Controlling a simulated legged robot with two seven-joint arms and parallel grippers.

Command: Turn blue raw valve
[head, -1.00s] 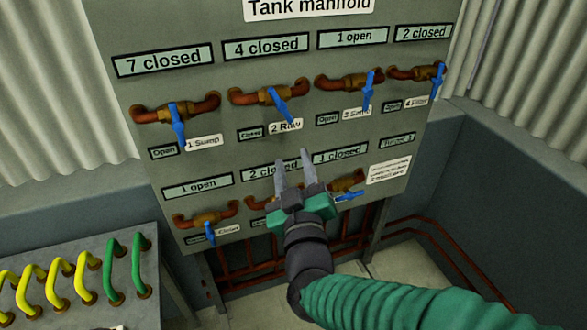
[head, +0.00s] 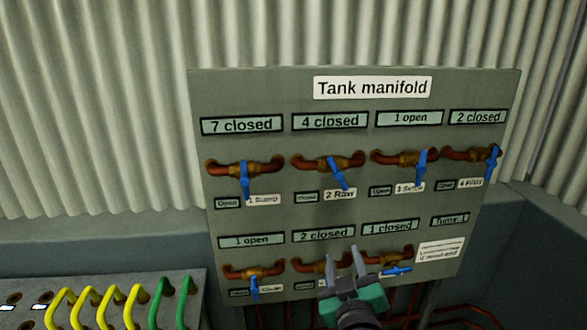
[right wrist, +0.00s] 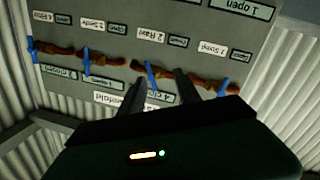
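The Raw valve has a blue lever (head: 337,174) on a brown pipe fitting, above the "2 Raw" label (head: 341,194). Its lever slants down to the right, and the display above it (head: 330,121) reads "4 closed". My right gripper (head: 343,256) is open and empty, lower in the head view, in front of the lower valve row. In the upside-down right wrist view, the gripper's two dark fingers (right wrist: 158,82) stand apart. The Raw lever (right wrist: 150,75) appears between them there; I cannot tell the distance. My left gripper is not in view.
Other blue-levered valves, Sump (head: 244,178) and a third one (head: 420,166), flank the Raw valve on the grey panel (head: 285,217). A lower valve row runs beneath. A bench with yellow handles (head: 98,306) and green handles (head: 184,290) is at lower left.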

